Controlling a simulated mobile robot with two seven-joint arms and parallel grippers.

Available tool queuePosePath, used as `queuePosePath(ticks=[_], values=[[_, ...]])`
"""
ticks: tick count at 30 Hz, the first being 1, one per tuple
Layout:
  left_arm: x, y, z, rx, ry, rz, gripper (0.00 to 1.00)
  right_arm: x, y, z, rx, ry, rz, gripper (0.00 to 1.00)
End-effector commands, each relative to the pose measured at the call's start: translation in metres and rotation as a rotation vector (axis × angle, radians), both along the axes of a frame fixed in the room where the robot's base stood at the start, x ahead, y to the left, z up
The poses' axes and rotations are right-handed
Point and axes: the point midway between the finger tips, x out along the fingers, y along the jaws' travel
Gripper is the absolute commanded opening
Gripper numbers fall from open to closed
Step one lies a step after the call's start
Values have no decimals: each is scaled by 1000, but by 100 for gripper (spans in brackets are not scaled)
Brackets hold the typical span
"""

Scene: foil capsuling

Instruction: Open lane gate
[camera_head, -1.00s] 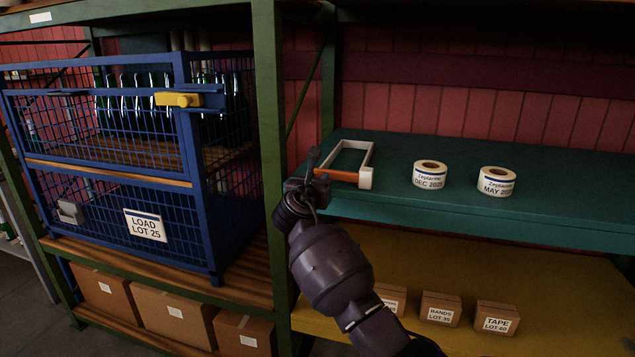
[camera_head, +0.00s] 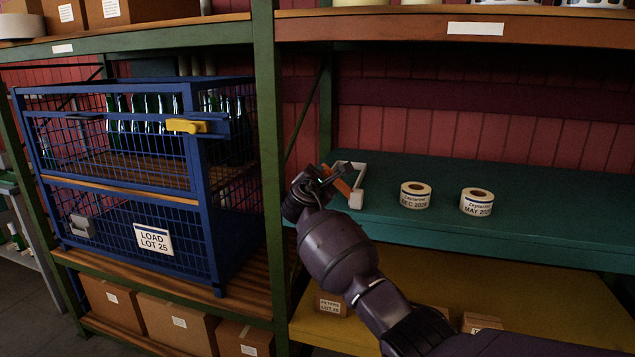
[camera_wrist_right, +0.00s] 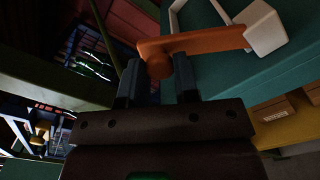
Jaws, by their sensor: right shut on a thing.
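A white frame (camera_head: 360,178) lies on the teal shelf (camera_head: 420,165), with an orange bar (camera_head: 342,186) at its front that looks like the gate. In the right wrist view, the orange bar (camera_wrist_right: 205,42) runs from a white block (camera_wrist_right: 263,27) to a rounded end between my fingers. My right gripper (camera_head: 326,175) is shut on that end, at the left edge of the teal shelf; its fingers also show in the right wrist view (camera_wrist_right: 157,80). The bar sits at a slant to the shelf's front edge. My left gripper is not in view.
Two label rolls (camera_head: 415,195) (camera_head: 477,201) stand right of the frame. A green post (camera_head: 268,150) rises left of my gripper. Beyond it stands a blue cage (camera_head: 205,200) with a yellow latch (camera_head: 187,126) and bottles inside. The right part of the teal shelf is clear.

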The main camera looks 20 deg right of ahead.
Motion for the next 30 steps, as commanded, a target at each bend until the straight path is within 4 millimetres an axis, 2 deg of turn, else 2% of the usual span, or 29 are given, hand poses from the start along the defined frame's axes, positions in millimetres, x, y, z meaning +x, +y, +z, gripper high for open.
queuePosePath(ticks=[3, 12, 21, 30], values=[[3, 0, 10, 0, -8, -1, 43, -5, -8, 11, 92, -63, -1, 0], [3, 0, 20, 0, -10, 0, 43, -20, -29, 27, 328, -222, -1, 0], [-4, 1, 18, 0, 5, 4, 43, -34, -50, 34, 532, -360, -2, 0], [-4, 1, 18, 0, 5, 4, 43, -43, -63, 36, 657, -445, -1, 0]])
